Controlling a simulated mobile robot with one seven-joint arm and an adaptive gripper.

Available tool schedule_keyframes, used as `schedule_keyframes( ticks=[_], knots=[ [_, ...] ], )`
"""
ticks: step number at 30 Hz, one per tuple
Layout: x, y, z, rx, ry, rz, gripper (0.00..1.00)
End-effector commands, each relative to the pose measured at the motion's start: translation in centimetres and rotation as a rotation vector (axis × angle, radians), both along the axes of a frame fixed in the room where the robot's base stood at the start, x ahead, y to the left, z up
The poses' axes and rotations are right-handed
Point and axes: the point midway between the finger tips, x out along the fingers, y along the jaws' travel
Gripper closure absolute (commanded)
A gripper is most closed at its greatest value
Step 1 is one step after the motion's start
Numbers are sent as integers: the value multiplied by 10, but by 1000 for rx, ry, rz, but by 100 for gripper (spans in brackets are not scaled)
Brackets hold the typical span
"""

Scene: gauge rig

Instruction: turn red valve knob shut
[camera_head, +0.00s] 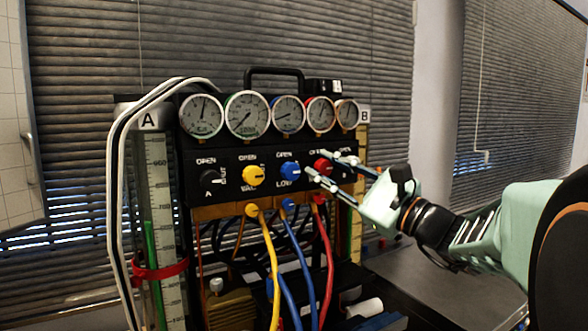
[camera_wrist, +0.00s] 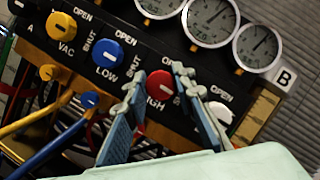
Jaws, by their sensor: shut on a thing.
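The red valve knob (camera_head: 323,166) sits on the black panel of the gauge rig, right of the blue knob. In the wrist view the red knob (camera_wrist: 159,84) lies between my two fingers, under an OPEN label and above a partly covered HIGH label. A light pointer mark shows on its face, but its exact angle is hard to read. My gripper (camera_head: 316,162) reaches in from the right and is shut on the red knob, one finger on each side. It also shows in the wrist view (camera_wrist: 158,75). The fingers hide part of the lettering around the knob.
The blue LOW knob (camera_head: 290,171) is close left of my gripper, with the yellow VAC knob (camera_head: 253,175) and a black knob (camera_head: 210,178) farther left. A white knob (camera_wrist: 220,111) is partly behind my right finger. Gauges stand above; coloured hoses hang below.

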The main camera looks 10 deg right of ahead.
Motion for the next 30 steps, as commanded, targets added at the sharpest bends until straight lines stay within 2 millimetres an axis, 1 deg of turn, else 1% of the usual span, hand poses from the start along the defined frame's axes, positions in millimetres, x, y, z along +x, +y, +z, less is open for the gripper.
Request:
schedule_keyframes(
  ticks=[1, 2, 6, 14, 18, 20, 23, 30],
  knots=[
    [0, 0, 1, 2, -2, 0, 100],
    [0, 0, 1, 2, -2, 0, 74],
    [0, 0, 1, 0, -2, 0, 59],
    [0, 0, 0, 0, -1, 0, 58],
    [-6, -6, -2, -1, 0, -2, 58],
    [-12, -11, -4, -1, -1, -3, 58],
    [-26, -23, -9, 0, 0, -4, 58],
    [-65, -53, -23, 1, -1, -4, 58]
  ],
)
